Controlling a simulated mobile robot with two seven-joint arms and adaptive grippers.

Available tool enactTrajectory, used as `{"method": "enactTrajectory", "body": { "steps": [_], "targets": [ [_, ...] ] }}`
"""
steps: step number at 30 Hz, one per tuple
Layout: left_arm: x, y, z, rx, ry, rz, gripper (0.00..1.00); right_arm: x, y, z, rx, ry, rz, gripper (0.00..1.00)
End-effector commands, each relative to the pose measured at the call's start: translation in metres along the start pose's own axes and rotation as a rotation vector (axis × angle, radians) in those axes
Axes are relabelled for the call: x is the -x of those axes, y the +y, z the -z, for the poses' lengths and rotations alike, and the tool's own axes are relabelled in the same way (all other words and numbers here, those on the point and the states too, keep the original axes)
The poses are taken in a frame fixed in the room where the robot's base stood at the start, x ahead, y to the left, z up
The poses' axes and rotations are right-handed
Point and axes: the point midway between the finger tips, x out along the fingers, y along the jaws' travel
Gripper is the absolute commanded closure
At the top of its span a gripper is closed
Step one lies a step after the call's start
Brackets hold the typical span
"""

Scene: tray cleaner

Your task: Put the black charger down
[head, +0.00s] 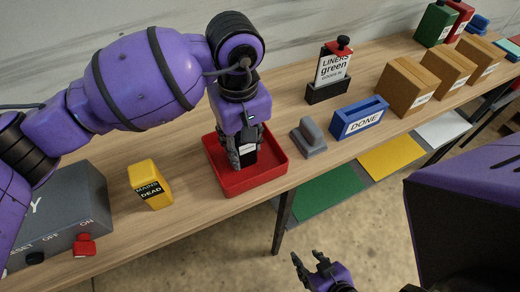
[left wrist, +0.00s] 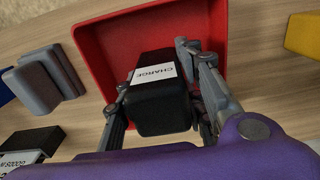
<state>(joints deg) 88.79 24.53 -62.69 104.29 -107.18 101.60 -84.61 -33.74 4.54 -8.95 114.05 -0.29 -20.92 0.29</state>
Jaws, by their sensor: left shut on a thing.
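The black charger (head: 251,157) has a white label. In the left wrist view the charger (left wrist: 160,108) shows a label starting "CHARGE". My left gripper (head: 241,152) is shut on it, with a finger on each side; the left wrist view shows the fingers too (left wrist: 160,95). The charger is upright inside the outline of the red tray (head: 276,169), whose red floor and walls also show in the left wrist view (left wrist: 95,42). Whether its base touches the tray floor is hidden. My right gripper (head: 309,260) is empty and open, low in front of the table.
A grey block-like tool (head: 309,138) stands right of the tray, beside the blue "DONE" holder (head: 359,118). A yellow "DEAD" box (head: 150,185) and a grey switch box (head: 68,215) stand left. The "LINERS green" sign (head: 331,72) is behind. Cardboard boxes (head: 405,88) stand farther right.

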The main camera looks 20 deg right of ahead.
Motion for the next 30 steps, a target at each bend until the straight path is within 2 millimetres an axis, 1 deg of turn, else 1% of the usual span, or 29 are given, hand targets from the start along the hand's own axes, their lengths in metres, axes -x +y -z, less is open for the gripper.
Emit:
{"method": "enactTrajectory", "body": {
  "steps": [6, 11, 12, 15, 16, 25, 27, 29, 30],
  "targets": [
    [0.001, 0.001, 0.001, 0.0, 0.003, -0.002, 0.96, 0.0, 0.0, 0.003, 0.0, 0.004, 0.001, 0.6],
    [-0.005, 0.0, 0.001, 0.001, 0.001, -0.002, 0.96, -0.001, 0.0, -0.001, 0.001, 0.001, 0.001, 0.6],
    [-0.004, 0.0, 0.001, 0.001, 0.001, -0.002, 0.6, -0.001, 0.0, 0.001, 0.001, 0.003, 0.001, 0.6],
    [-0.003, 0.0, 0.001, 0.001, 0.002, -0.002, 0.47, -0.001, 0.0, 0.001, 0.001, 0.004, 0.001, 0.6],
    [-0.003, 0.0, 0.001, 0.001, 0.002, -0.002, 0.45, -0.001, 0.0, 0.002, 0.001, 0.004, 0.001, 0.6],
    [-0.002, 0.0, 0.001, 0.001, 0.003, -0.002, 0.45, -0.001, 0.0, 0.003, 0.001, 0.006, 0.001, 0.6],
    [0.004, 0.0, 0.001, 0.0, 0.005, -0.002, 0.45, 0.001, 0.0, 0.007, 0.0, 0.012, 0.0, 0.6],
    [0.009, 0.001, 0.001, 0.0, 0.005, -0.003, 0.45, 0.0, 0.0, 0.004, 0.0, 0.007, 0.001, 0.6],
    [0.015, 0.001, 0.002, 0.001, 0.006, -0.003, 0.45, 0.0, 0.0, 0.003, 0.0, 0.006, 0.001, 0.6]
  ]
}}
